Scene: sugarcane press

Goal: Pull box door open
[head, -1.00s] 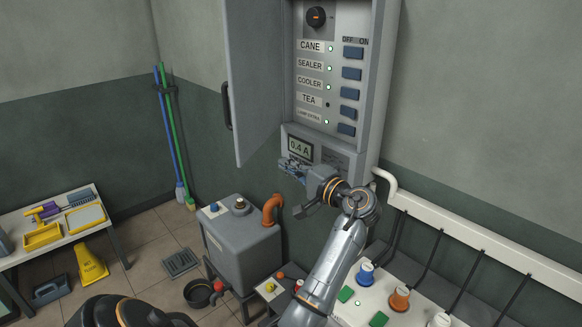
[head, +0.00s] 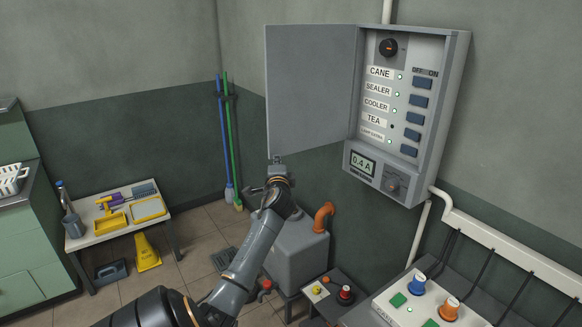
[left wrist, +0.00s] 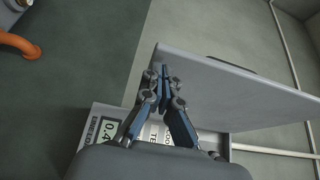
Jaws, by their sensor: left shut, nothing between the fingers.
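The grey control box (head: 440,110) hangs on the wall, and its display also shows in the left wrist view (left wrist: 108,130). Its door (head: 312,90) is swung wide to the left, with its flat inner face and the box's switches exposed. The door's handle is hidden in the head view. My left gripper (head: 277,162) is at the door's lower left corner. In the left wrist view its fingers (left wrist: 165,75) are closed together and empty, beside the free edge of the door (left wrist: 240,95). I cannot tell whether they touch it. My right gripper is out of view.
A grey tank (head: 298,255) with an orange pipe (head: 323,217) stands below the door. A control desk (head: 425,300) is at lower right. A low table (head: 118,224) with yellow trays and a yellow floor sign (head: 147,253) are at left.

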